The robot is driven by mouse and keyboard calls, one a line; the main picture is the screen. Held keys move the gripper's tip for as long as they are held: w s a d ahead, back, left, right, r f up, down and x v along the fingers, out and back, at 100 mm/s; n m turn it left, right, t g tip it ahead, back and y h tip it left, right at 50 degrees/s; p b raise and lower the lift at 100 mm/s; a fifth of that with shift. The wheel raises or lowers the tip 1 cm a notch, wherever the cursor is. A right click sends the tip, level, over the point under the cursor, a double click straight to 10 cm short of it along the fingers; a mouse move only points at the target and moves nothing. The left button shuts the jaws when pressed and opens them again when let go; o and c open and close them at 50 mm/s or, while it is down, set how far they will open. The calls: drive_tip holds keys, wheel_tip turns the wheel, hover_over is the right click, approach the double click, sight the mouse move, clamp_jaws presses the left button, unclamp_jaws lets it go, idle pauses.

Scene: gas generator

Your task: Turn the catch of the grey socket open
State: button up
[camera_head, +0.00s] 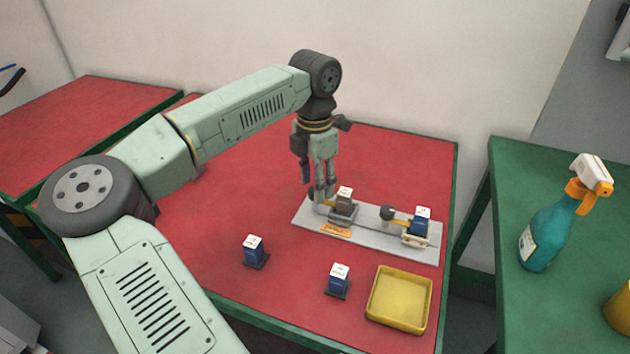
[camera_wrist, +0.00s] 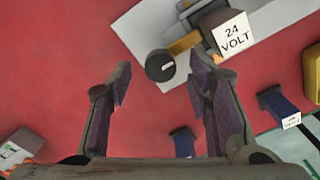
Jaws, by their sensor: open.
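The grey socket (camera_head: 342,217) sits on the left half of a light grey board (camera_head: 377,240) on the red table. It holds a grey block with a white top (camera_head: 345,193), which reads "24 VOLT" in the wrist view (camera_wrist: 232,36). Its catch is a yellow lever (camera_wrist: 186,43) with a round black knob (camera_wrist: 160,66) at the end. My gripper (camera_head: 320,190) points down at the catch and partly hides it in the head view. In the wrist view my gripper (camera_wrist: 164,76) is open, with the knob between the fingertips in the picture; no contact shows.
A second socket with a blue block (camera_head: 421,216) and its own black-knobbed catch (camera_head: 388,212) is at the board's right. Two blue blocks (camera_head: 253,247) (camera_head: 339,277) and a yellow tray (camera_head: 371,312) are in front. A spray bottle (camera_head: 547,232) stands on the green table.

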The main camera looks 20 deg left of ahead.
drive_tip(key=shift+f, duration=0.6)
clamp_jaws()
